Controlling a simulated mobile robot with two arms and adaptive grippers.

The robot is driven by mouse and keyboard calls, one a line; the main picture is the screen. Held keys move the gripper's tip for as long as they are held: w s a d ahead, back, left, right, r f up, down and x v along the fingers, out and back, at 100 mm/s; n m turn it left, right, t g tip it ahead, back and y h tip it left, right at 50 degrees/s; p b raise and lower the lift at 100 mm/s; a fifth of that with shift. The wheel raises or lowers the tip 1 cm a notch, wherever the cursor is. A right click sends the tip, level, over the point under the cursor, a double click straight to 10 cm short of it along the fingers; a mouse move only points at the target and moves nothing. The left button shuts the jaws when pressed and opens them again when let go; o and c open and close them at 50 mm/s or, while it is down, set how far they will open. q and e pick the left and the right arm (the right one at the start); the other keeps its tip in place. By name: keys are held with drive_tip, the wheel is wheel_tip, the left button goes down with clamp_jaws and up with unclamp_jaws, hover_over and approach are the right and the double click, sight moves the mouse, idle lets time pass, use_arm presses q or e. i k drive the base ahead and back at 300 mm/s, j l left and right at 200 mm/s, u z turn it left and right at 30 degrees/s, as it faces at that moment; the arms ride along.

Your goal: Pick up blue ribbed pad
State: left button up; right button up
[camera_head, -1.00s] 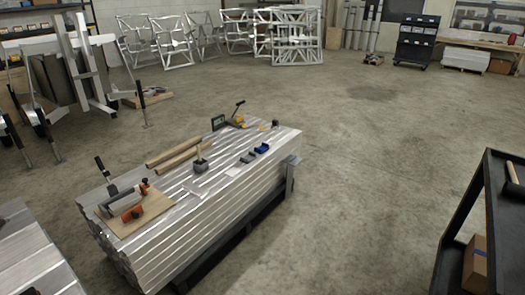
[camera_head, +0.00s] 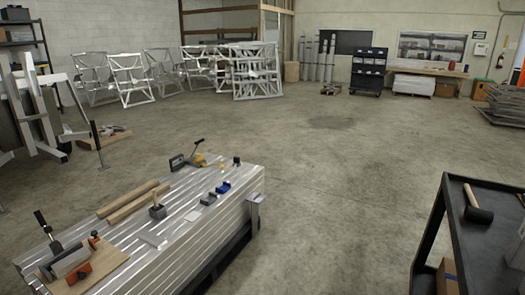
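A small bright blue piece (camera_head: 223,187) lies on top of the stack of aluminium beams (camera_head: 200,240), near its right edge. It is too small here to make out ribs. A darker grey-blue piece (camera_head: 208,199) lies just to its lower left. Neither of my grippers is in view.
A black cart (camera_head: 450,225) with a mallet (camera_head: 478,208) stands at right. Open concrete floor lies between stack and cart.

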sight(226, 186)
drive_tip(key=i+l+z, duration=0.1)
drive_tip(key=i+z, duration=0.35)
drive_tip(key=i, duration=1.45)
drive_tip(key=i+l+u, duration=0.15)
drive_tip(key=i+u, duration=0.2)
drive_tip(key=i, duration=0.3)
drive_tip(key=i+l+u, duration=0.4)
drive_tip(key=i, duration=0.25)
drive_tip(key=i+l+u, duration=0.35)
drive_tip(key=i, duration=0.25)
drive_tip(key=l, duration=0.1)
